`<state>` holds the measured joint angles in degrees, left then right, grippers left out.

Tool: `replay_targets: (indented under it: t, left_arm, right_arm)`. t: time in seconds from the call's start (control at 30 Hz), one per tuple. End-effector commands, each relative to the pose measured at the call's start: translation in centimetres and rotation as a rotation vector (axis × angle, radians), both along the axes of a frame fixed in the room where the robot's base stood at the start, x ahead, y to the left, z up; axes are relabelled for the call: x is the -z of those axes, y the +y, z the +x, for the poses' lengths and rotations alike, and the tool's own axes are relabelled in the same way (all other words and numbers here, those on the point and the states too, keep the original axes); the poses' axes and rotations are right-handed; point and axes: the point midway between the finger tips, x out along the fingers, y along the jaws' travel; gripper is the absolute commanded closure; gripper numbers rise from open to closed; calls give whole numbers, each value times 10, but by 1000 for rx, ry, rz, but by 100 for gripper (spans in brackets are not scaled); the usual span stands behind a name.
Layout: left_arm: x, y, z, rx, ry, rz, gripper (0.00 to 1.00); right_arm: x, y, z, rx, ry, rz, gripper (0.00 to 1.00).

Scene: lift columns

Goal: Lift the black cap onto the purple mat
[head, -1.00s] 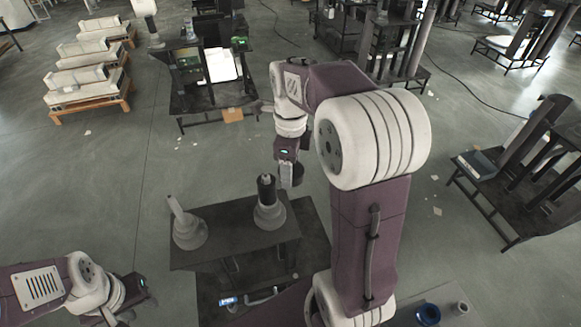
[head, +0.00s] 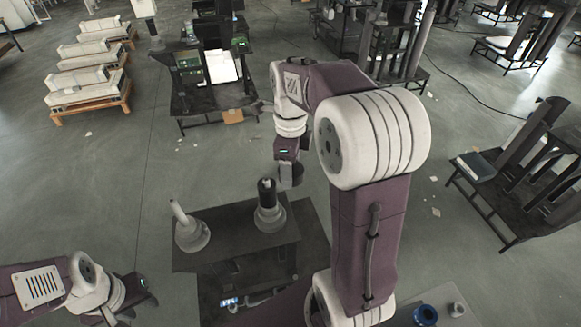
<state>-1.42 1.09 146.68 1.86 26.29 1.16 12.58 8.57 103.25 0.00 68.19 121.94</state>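A light grey column (head: 269,218) with a black top piece (head: 266,190) stands upright on a dark table (head: 225,243). The black piece may be the black cap; I cannot tell for sure. My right gripper (head: 288,174) hangs past the table's far edge, above and to the right of that column. A dark rounded shape shows at its fingers, but whether it is held is unclear. My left gripper (head: 141,292) is at the lower left, apart from the table, with its fingers too dark to read. I cannot make out the purple mat with certainty.
A second pale column (head: 189,229) with a thin stem stands at the table's left. A blue ring (head: 426,315) and a small grey piece (head: 457,309) lie at bottom right. Open floor surrounds the table.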

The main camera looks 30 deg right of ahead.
Motion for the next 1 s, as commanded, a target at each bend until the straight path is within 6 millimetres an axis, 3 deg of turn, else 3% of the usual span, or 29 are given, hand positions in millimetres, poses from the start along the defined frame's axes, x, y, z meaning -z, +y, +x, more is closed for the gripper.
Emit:
replay_targets:
  t: [0.5, 1.0]
  left_arm:
    - [-35, 0, 0, 0, 0, 0, 64]
    - [-34, 0, 0, 0, 0, 0, 64]
  right_arm:
    - [-35, 0, 0, 0, 0, 0, 88]
    - [-35, 0, 0, 0, 0, 0, 88]
